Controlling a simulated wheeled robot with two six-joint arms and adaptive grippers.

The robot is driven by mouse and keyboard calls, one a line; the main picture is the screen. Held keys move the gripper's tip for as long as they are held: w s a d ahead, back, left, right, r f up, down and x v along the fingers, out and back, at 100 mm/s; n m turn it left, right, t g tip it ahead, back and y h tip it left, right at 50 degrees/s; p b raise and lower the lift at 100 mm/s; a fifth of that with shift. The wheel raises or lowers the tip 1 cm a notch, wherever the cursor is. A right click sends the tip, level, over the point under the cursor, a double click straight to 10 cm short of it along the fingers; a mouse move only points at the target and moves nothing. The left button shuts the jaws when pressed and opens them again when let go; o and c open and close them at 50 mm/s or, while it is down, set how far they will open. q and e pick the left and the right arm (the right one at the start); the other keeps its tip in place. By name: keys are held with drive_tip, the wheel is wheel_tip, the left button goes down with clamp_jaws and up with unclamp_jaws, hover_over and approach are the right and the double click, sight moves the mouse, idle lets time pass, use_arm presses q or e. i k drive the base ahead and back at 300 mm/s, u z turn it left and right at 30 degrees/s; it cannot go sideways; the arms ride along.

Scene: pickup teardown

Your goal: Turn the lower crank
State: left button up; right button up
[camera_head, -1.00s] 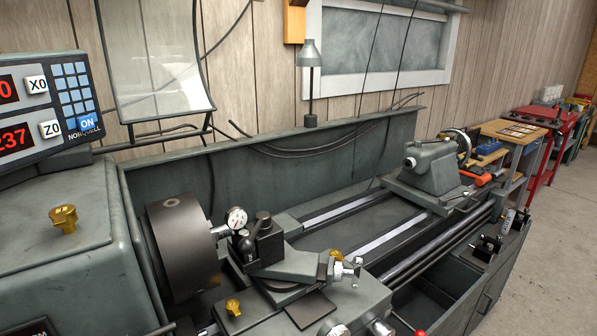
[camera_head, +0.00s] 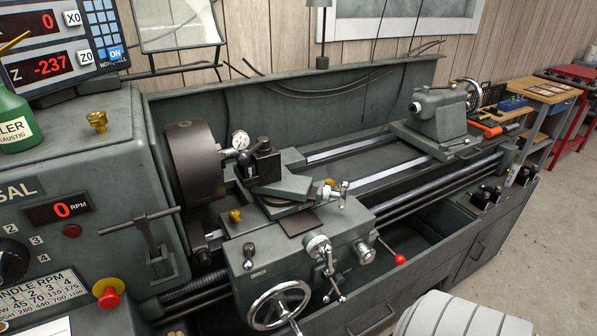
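A grey lathe carriage (camera_head: 262,245) stands in the middle of the head view, with several cranks on it. A large silver handwheel (camera_head: 278,305) is low on its front; the picture's bottom edge comes close to its rim. A silver crank with handles (camera_head: 320,250) sits above and to the right of it, with another handled part (camera_head: 333,290) just below. A small silver crank (camera_head: 343,192) is higher up, on the top slide. I cannot tell for certain which one is called the lower crank. Neither of my grippers is in view.
The dark chuck (camera_head: 195,162) and dial gauge (camera_head: 240,140) are left of the tool post. A red-knobbed lever (camera_head: 399,259) sticks out to the right of the carriage. A red stop button (camera_head: 108,297) is at lower left. Open floor (camera_head: 520,235) lies at right.

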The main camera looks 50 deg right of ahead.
sight(319, 246)
drive_tip(key=u, duration=0.55)
drive_tip(key=i, duration=0.7)
drive_tip(key=z, duration=2.2)
